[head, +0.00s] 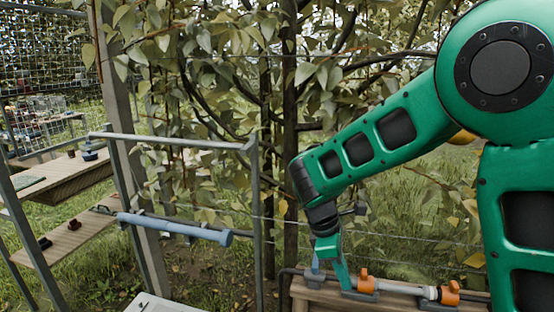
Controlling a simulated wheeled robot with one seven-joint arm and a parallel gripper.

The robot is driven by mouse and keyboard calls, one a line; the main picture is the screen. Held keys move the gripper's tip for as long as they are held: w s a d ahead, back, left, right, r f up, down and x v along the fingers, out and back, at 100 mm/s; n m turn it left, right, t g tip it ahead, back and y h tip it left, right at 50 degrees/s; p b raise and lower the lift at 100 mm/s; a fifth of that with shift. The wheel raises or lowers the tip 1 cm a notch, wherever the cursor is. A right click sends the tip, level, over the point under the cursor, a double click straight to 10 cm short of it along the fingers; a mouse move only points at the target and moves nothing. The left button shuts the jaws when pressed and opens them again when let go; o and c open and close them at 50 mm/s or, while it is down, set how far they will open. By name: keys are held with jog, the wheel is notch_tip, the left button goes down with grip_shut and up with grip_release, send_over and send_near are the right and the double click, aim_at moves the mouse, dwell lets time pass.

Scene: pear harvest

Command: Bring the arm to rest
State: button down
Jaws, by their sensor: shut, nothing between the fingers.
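My green arm reaches in from the right, bent down at the wrist. My gripper (335,276) points down just above the near wooden ledge, at its left part, and is shut and empty. Its fingertips are small in the picture, so I cannot tell whether they touch the ledge or the grey pipe there. A yellow-orange round thing, perhaps a pear (463,137), shows partly behind my arm.
A wooden ledge (390,302) carries a grey pipe with orange fittings (366,282). A metal frame (255,190) with a blue-grey tube (175,228) stands left, near wooden shelves (65,240). Leafy branches (220,50), a trunk and wires fill the back.

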jog(key=s+d+r+m+t+y, duration=0.25)
jog(key=s+d+r+m, duration=0.2)
jog(key=d+m, duration=0.3)
jog(key=s+d+r+m+t+y, duration=0.2)
jog(key=s+d+r+m+t, duration=0.1)
jog(key=d+r+m, duration=0.4)
jog(key=s+d+f+m+g, duration=0.2)
jog(key=s+d, duration=0.3)
jog(key=s, duration=0.3)
jog(key=s+d+f+m+g, duration=0.2)
jog(key=s+d+m, duration=0.3)
jog(key=s, duration=0.3)
jog(key=shift+s+f+g, duration=0.15)
jog(key=shift+s+g, duration=0.2)
jog(key=shift+d, duration=0.1)
jog(key=shift+w+f+h, duration=0.25)
jog(key=shift+w, duration=0.4)
